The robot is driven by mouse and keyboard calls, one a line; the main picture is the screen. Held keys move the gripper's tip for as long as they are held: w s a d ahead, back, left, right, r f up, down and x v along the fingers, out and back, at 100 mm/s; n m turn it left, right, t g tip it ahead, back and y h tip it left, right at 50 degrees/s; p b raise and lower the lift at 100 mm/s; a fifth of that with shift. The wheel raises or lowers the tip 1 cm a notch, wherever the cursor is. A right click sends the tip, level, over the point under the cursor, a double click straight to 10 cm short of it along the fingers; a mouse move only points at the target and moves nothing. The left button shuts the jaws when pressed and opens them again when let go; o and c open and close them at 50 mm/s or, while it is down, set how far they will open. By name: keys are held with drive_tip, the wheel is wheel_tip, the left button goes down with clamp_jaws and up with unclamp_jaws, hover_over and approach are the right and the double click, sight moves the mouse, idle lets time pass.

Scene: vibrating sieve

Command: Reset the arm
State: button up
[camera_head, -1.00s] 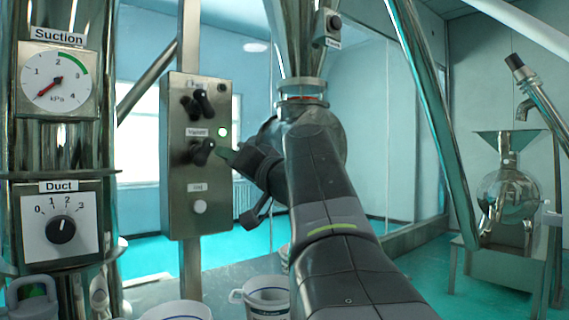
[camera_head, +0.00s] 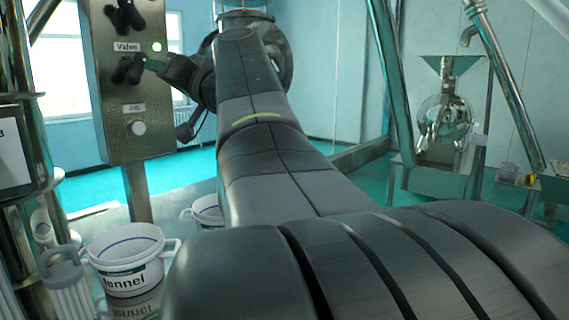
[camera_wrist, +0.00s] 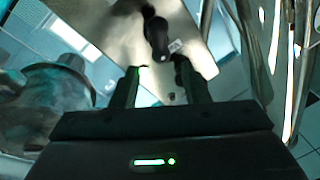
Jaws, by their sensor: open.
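My gripper (camera_head: 152,66) is at the right of the steel control panel (camera_head: 112,108), close to the dark knob (camera_head: 127,69) under the "Valve" label. In the wrist view my gripper (camera_wrist: 160,86) has its two fingers apart with nothing held between them. A black knob (camera_wrist: 157,36) shows just beyond the fingertips, on the bright panel face. Whether a fingertip touches the knob cannot be told. My arm stretches from the bottom of the head view up to the panel.
A white labelled bucket (camera_head: 125,282) stands lower left; another (camera_head: 207,208) is partly behind my arm. A slanted steel pipe (camera_head: 390,85) and a round steel vessel (camera_head: 445,117) are at the right.

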sight(142, 67)
drive_tip(key=p+x, duration=0.3)
drive_tip(key=x, duration=0.7)
drive_tip(key=shift+w+a+r, duration=0.1)
drive_tip(key=shift+w+a, duration=0.15)
drive_tip(key=shift+a, duration=0.05)
